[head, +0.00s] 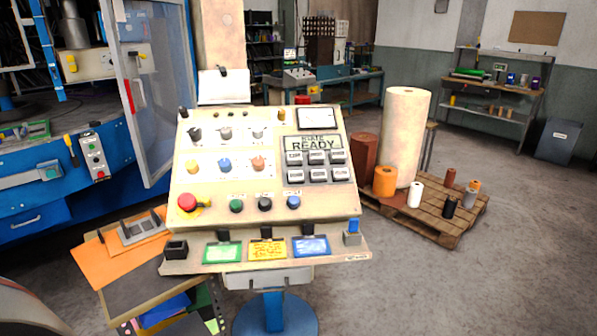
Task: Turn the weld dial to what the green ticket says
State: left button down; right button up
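A sloped cream control console (340,205) stands upright in the middle of the head view. The green ticket (222,252) lies on its front ledge at left, beside a yellow ticket (267,250) and a blue ticket (311,247); their writing is too small to read. The panel has an upper row of dark and grey dials (226,133) and a lower row with a yellow dial (192,167), a blue dial (224,165) and a copper dial (258,163). The dial labels are too small to tell which one is weld. Neither gripper is in view.
A side table (125,275) with orange folders stands at left, near a blue machine with an open door. A pallet (430,215) with rolls is at right; floor beyond is clear.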

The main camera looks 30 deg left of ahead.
aim_at(192, 167)
jog(key=u, duration=1.5)
jog(key=l, duration=0.55)
jog(key=i+l+z, duration=0.1)
jog(key=l, duration=0.4)
